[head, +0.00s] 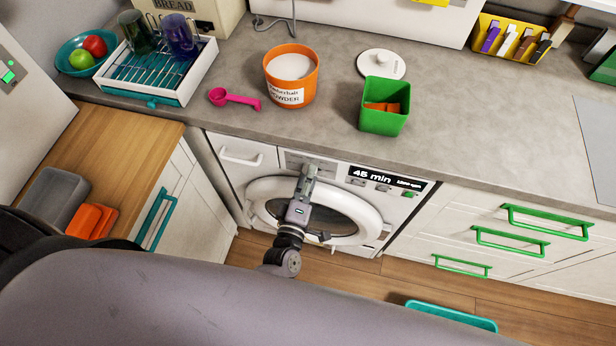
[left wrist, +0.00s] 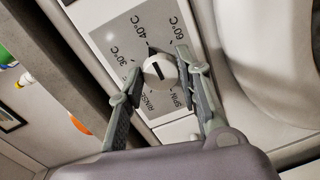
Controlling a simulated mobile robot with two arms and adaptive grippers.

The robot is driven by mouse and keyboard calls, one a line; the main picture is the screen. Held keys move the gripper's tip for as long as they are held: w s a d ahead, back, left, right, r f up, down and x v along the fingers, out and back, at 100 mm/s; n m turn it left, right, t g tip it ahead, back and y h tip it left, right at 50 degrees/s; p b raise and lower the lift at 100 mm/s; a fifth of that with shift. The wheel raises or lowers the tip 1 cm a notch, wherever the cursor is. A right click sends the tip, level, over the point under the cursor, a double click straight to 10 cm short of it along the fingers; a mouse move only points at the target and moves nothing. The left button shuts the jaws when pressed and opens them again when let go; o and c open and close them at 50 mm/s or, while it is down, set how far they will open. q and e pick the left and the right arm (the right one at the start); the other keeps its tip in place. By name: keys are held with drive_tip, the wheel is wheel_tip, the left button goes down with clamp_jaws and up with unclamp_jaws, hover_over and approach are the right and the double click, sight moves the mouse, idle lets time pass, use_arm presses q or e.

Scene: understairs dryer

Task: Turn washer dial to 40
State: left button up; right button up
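The white washer (head: 377,228) stands under the counter, with a black display reading "45 min". In the left wrist view, its round white dial (left wrist: 160,71) sits on a grey panel marked 30°C, 40°C, 60°C, SPIN and RINSE. A dark line crosses the dial's face, slanting up and left. A dark tip at its upper edge lies beside the 40°C mark (left wrist: 143,38). My left gripper (head: 310,168) is at the washer's panel, hiding the dial in the head view. Its fingers (left wrist: 159,68) stand on either side of the dial, apart, with a small gap visible at left. My right gripper is not in view.
The counter (head: 440,125) above holds an orange powder tub (head: 288,92), a pink scoop (head: 235,98) and a green container (head: 384,108). Drawers with green handles (head: 510,241) stand right of the washer. The round washer door (head: 352,222) is below my left gripper.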

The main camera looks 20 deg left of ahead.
use_arm(q)
drive_tip(key=o, duration=0.4)
drive_tip(key=shift+s, duration=0.1)
drive_tip(key=s, duration=1.1)
drive_tip(key=shift+s+r, duration=0.4)
drive_tip(key=shift+f, duration=0.1)
